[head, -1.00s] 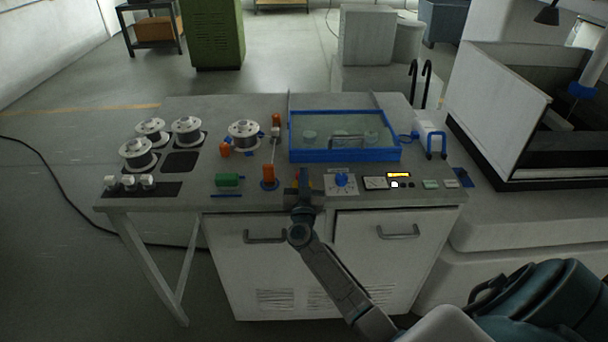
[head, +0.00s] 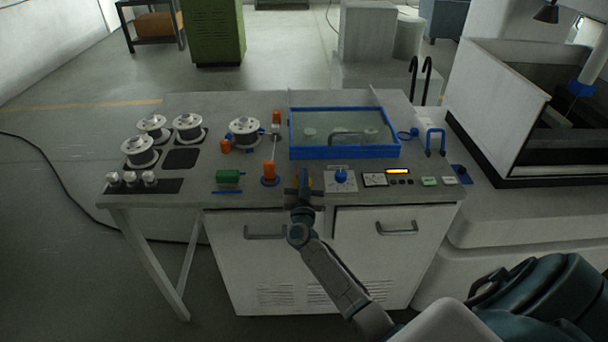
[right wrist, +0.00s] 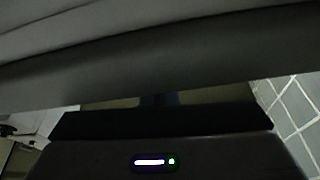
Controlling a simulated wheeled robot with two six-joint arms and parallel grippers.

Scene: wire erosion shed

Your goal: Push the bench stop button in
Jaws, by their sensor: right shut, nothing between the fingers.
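A small patch of red and yellow (head: 308,180), likely the bench stop button, shows at the front edge of the grey bench (head: 240,102). My right gripper (head: 303,185) is shut and empty right in front of it and hides most of it. I cannot tell whether they touch or whether the button is pressed in. The right wrist view shows mostly dark surfaces close to the camera, and no button can be made out. My left gripper is not in view.
A blue-framed clear lid (head: 344,154) lies behind. A lit display (head: 397,171) and green buttons (head: 429,181) sit further right. White spools (head: 188,125) stand at left.

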